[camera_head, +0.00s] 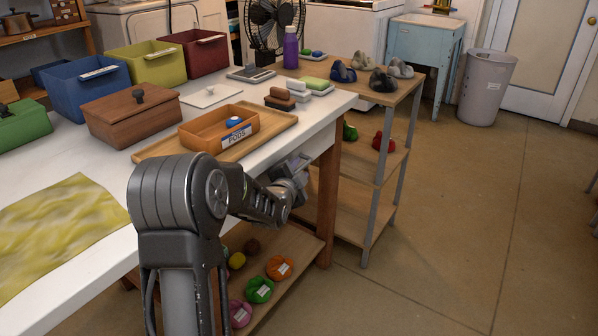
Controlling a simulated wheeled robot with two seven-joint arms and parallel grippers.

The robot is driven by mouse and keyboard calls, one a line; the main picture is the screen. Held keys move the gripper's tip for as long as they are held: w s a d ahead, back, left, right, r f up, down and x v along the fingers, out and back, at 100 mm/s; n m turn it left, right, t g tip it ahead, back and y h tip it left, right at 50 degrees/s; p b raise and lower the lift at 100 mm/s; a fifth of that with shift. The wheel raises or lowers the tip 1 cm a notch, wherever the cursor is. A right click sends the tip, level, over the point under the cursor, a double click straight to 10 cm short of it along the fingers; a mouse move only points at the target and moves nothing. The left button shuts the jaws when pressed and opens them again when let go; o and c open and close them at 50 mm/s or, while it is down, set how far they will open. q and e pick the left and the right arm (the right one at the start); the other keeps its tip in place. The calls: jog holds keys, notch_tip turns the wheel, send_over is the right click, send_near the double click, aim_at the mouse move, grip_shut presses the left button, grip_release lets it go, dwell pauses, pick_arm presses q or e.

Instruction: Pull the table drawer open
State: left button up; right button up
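The white table (75,150) runs from the lower left to the middle of the view. I cannot make out a drawer outline or handle; my own arm covers much of the front. My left gripper (298,164) is close to the front face, just below the tabletop edge near the right end. Its fingers are small and partly hidden by the wrist, so I cannot tell whether they are open or touch anything. My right gripper is not in view.
An orange bin (190,138) on a wooden tray (272,131) and a lidded wooden box (133,117) stand on the table. A lower shelf (300,246) holds several coloured objects. A shelf cart (372,190) stands to the right.

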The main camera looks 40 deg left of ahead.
pick_arm(q)
jog(key=shift+w, duration=0.2)
grip_shut()
dwell(0.3)
dwell(1.1)
